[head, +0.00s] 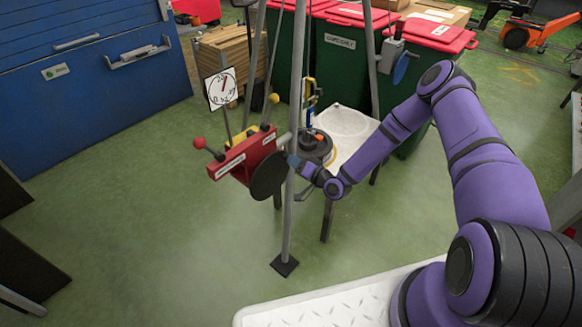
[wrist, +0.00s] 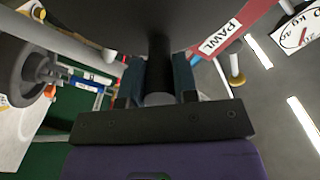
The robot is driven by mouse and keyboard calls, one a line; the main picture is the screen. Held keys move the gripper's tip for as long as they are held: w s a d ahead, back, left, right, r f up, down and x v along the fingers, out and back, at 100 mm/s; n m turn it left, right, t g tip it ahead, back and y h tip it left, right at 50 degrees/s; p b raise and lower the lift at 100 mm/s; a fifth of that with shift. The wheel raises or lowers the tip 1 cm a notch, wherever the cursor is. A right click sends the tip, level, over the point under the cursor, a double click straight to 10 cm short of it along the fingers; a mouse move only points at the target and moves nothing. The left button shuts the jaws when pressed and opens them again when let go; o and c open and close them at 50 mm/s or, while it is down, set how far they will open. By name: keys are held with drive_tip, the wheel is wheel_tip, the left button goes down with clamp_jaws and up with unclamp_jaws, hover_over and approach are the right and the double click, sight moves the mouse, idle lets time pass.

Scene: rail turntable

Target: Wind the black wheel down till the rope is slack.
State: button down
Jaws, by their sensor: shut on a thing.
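The black wheel (head: 268,177) is a dark disc on the front of a red winch box (head: 240,158) fixed to a grey tripod leg. My gripper (head: 293,161) is at the wheel's right edge. In the wrist view, the black wheel (wrist: 110,15) fills the top, and my gripper (wrist: 159,78) is shut on its handle (wrist: 160,99), a cylinder between the two fingers. A dial gauge (head: 221,88) with a red needle stands above the winch. A dark round load (head: 316,148) sits below a blue and yellow hook piece (head: 310,92). I cannot make out the rope or its tension.
Tripod legs (head: 289,225) stand close to my gripper. A lever with a red knob (head: 199,143) sticks out left of the winch. Green bins (head: 340,60) and a blue cabinet (head: 90,110) stand behind.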

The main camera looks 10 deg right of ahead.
drive_tip(key=shift+s+a+r+n, duration=0.35)
drive_tip(key=shift+a+r+n, duration=0.2)
drive_tip(key=shift+n, duration=0.45)
drive_tip(key=shift+s+a+r+n, duration=0.15)
drive_tip(key=shift+a+r+n, duration=0.05)
drive_tip(key=shift+n, duration=0.2)
drive_tip(key=c, duration=0.7)
unclamp_jaws()
drive_tip(key=shift+d, duration=0.1)
drive_tip(key=shift+d, duration=0.1)
drive_tip(key=shift+v, duration=3.95)
